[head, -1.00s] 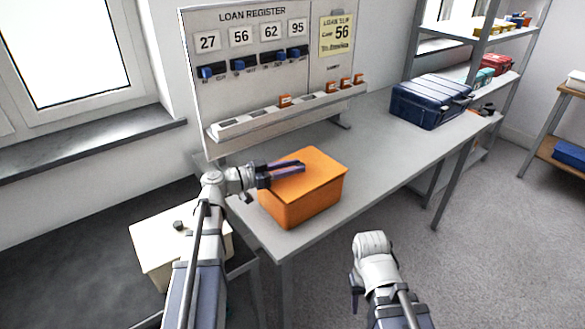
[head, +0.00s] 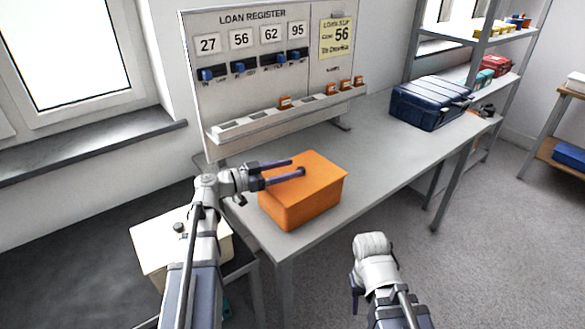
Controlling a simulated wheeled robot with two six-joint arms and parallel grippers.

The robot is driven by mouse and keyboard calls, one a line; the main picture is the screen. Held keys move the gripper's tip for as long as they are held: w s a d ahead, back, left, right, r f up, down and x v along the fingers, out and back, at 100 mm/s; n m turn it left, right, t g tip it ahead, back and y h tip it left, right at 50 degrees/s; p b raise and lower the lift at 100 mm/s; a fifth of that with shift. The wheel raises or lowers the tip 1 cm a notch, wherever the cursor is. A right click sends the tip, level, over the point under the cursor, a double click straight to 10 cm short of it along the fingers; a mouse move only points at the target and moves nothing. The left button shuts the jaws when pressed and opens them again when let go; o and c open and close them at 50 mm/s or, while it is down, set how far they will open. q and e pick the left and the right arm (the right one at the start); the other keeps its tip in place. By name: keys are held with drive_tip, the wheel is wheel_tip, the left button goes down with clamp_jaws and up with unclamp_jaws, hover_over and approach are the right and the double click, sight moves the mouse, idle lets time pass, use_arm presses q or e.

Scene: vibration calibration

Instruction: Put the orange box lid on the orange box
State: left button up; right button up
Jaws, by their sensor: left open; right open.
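The orange box (head: 305,205) stands on the near left end of the grey table. The orange box lid (head: 318,172) lies flat on top of it and looks level; the exact seam cannot be made out. My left gripper (head: 297,166) is open, its two dark fingers spread apart over the left part of the lid. Whether a finger touches the lid is hard to tell. My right gripper (head: 355,300) is open and low in front of the table, away from the box; its fingers are mostly hidden.
A loan register board (head: 255,75) with a slotted rack stands behind the box. A dark blue case (head: 428,103) sits at the table's far end. A cream box (head: 160,245) with a dark knob is at lower left. The middle of the table (head: 385,150) is clear.

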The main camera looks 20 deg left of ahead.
sight(267, 174)
use_arm(q)
drive_tip(key=v, duration=0.5)
drive_tip(key=shift+s+a, duration=0.25)
drive_tip(key=shift+a, duration=0.05)
drive_tip(key=shift+r, duration=0.1)
